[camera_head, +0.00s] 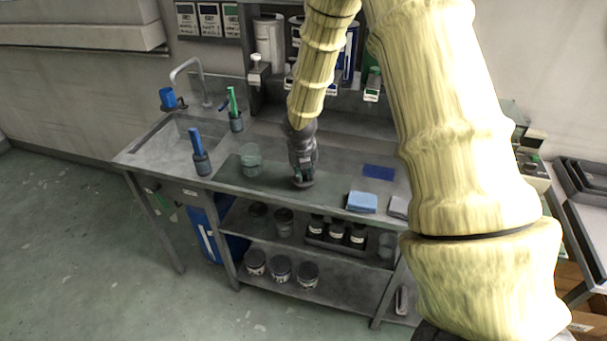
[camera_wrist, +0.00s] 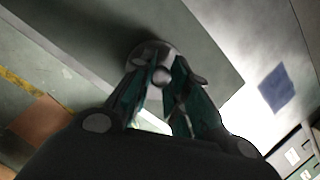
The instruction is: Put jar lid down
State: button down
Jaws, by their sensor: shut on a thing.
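The jar lid, a grey disc with a round knob, shows at the top middle of the wrist view (camera_wrist: 142,52). My gripper (camera_wrist: 163,75) is shut on the lid's knob, with a teal finger on each side. In the head view my gripper (camera_head: 302,173) points down over the dark mat (camera_head: 275,182) on the bench, and the lid (camera_head: 304,184) shows low at its tips. I cannot tell whether the lid touches the mat. A clear glass jar (camera_head: 251,161) stands to the left on the mat, apart from the gripper.
A sink (camera_head: 178,140) and holders with blue (camera_head: 202,162) and green (camera_head: 236,122) tools lie left. A blue cloth stack (camera_head: 361,202) and a flat blue square (camera_head: 378,172) lie right. Bottles stand behind. The mat between gripper and cloths is clear.

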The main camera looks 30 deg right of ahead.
jog(key=shift+a+f, duration=0.1)
jog(key=shift+f, duration=0.75)
jog(key=shift+f, duration=0.15)
jog(key=c, duration=1.4)
grip_release()
jog(key=shift+o, duration=0.2)
